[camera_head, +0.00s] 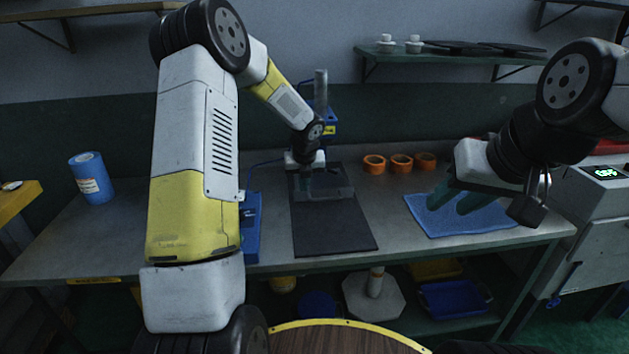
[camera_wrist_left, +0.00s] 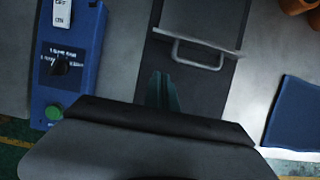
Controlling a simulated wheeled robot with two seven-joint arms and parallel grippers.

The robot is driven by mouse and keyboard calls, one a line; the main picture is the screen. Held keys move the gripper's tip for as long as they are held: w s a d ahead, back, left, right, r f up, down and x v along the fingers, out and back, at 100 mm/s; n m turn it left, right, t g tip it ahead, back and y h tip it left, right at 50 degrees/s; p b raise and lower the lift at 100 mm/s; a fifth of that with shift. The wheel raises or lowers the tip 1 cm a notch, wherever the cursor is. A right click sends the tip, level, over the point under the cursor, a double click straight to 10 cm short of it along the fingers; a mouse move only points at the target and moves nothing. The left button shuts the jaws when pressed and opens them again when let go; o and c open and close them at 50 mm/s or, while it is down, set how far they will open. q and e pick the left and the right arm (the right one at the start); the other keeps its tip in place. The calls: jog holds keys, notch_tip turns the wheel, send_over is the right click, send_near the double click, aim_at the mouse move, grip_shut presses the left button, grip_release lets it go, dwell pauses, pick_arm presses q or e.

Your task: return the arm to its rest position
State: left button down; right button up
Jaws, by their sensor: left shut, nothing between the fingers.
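My left gripper (camera_head: 306,180) is above the far part of a dark flat bed on the workbench, in front of a blue machine with a grey post. Its teal fingers (camera_wrist_left: 162,92) show in the left wrist view, together and empty, over the dark bed (camera_wrist_left: 190,75) near a metal handle (camera_wrist_left: 197,58). In the head view my left arm rises at the left and bends over the bench. My right gripper (camera_head: 456,198) hangs over the blue mat at the right, with its fingers apart and nothing seen between them.
A blue control box (camera_wrist_left: 68,60) with a switch and green button stands left of the dark bed (camera_head: 335,230). Orange rolls (camera_head: 400,163) lie behind the blue mat (camera_head: 480,222). A blue roll (camera_head: 91,178) stands at the left. Bare bench lies between.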

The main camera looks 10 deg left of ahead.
pick_arm(q)
jog(key=s+a+r+n, duration=0.1)
jog(key=s+r+n, duration=1.5)
jog(key=s+r, duration=0.15)
jog(key=s+d+r+n+t+h, duration=0.1)
jog(key=s+r+n, duration=0.1)
jog(key=s+n, duration=0.6)
jog(key=s+d+r+n+t+h, duration=0.1)
jog(key=s+d+r+n+h, duration=0.1)
jog(key=s+n, duration=0.6)
jog(key=shift+s+r, duration=0.3)
jog(key=shift+s, duration=0.9)
jog(key=shift+d, duration=0.1)
pick_arm(e)
jog(key=shift+c, duration=0.5)
